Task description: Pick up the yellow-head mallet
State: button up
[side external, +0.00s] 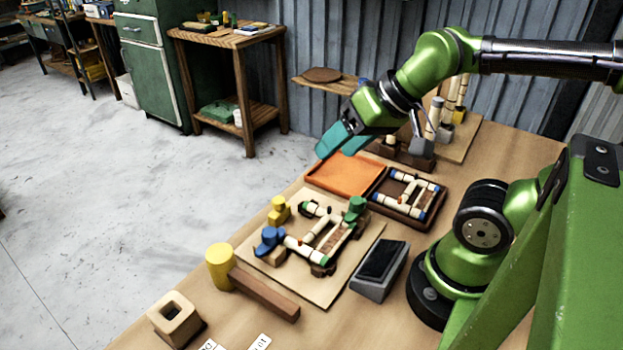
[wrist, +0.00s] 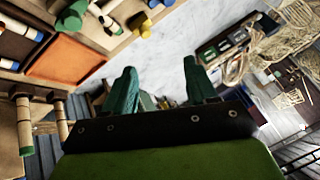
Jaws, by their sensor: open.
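The yellow-head mallet lies on the wooden table at the front left in the side external view. Its yellow cylindrical head (side external: 219,267) is at the left, and its brown handle (side external: 265,293) runs to the lower right, beside the work board. My gripper (side external: 338,145) has teal fingers and is raised above the far side of the table, behind the orange tray, well away from the mallet. In the wrist view my gripper (wrist: 160,72) is open with its fingers apart and nothing between them. I cannot tell whether the small yellow shape near the top there is the mallet.
A work board (side external: 315,290) holds a light frame among blue, yellow and green blocks. Behind it are an orange tray (side external: 345,175) and a dark tray of rods (side external: 400,212). A dark-topped box (side external: 380,270) stands right; a hollow wooden block (side external: 175,318) stands front left.

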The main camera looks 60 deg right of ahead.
jog(key=shift+c, duration=0.2)
jog(key=n+g+h, duration=0.2)
jog(key=n+g, duration=0.2)
jog(key=g, duration=0.3)
send_over(244, 277)
notch_tip(244, 277, down, 5)
jog(key=f, duration=1)
jog(key=shift+s+d+f, duration=0.2)
jog(key=shift+d+f, duration=0.1)
jog(key=shift+d, duration=0.05)
jog(key=shift+w+a+f, duration=0.1)
jog(key=shift+a+f, duration=0.1)
jog(key=shift+f, duration=1.25)
jog(key=shift+w+a+f, duration=0.1)
jog(key=shift+a+f, duration=0.1)
jog(key=shift+f, duration=1.2)
grip_shut()
